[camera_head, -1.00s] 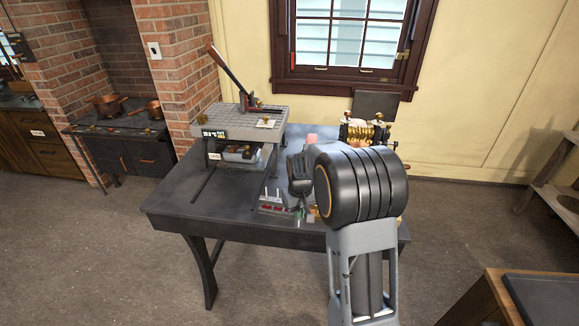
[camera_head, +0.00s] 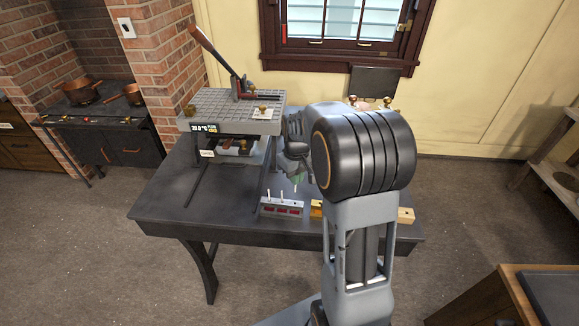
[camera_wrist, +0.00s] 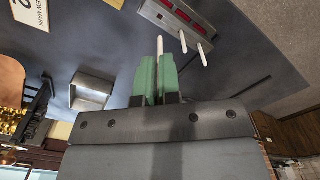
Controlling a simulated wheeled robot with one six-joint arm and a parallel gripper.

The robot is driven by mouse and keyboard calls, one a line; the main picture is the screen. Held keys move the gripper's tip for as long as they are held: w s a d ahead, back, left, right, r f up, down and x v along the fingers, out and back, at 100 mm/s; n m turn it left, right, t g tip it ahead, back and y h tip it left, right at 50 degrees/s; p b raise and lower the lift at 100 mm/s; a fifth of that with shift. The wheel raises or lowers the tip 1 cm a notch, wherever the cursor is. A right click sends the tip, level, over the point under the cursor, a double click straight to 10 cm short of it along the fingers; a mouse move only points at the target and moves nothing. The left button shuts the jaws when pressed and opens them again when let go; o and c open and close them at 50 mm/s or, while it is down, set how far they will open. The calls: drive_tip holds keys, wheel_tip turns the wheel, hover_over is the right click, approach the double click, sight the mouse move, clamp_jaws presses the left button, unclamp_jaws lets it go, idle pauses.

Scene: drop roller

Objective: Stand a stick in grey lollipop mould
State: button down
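The grey lollipop mould (camera_head: 282,211) sits near the table's front edge, with red moulds showing in its front. Two white sticks (camera_head: 283,195) stand upright in its left and middle parts. In the wrist view, the mould (camera_wrist: 176,14) lies beyond the fingertips, with the two standing sticks (camera_wrist: 203,54) to the right. My gripper (camera_wrist: 156,60) has green fingers, closed with a narrow gap. A white stick (camera_wrist: 160,44) sticks out from between them. In the head view, my gripper (camera_head: 298,179) is just above the mould's right end; my arm partly hides it.
A grey press (camera_head: 230,110) with a long lever stands on the table behind and left. A hollow grey box (camera_wrist: 92,88) lies left of the fingers in the wrist view. The table's front left is clear.

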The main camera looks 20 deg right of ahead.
drive_tip(key=shift+w+a, duration=0.1)
drive_tip(key=shift+w, duration=0.05)
idle(0.3)
drive_tip(key=shift+f, duration=0.1)
drive_tip(key=shift+f, duration=0.15)
drive_tip(key=shift+f+b, duration=1.7)
drive_tip(key=shift+f, duration=0.45)
drive_tip(key=shift+f+b, duration=2.1)
drive_tip(key=shift+f, duration=1.05)
drive_tip(key=c, duration=0.9)
unclamp_jaws()
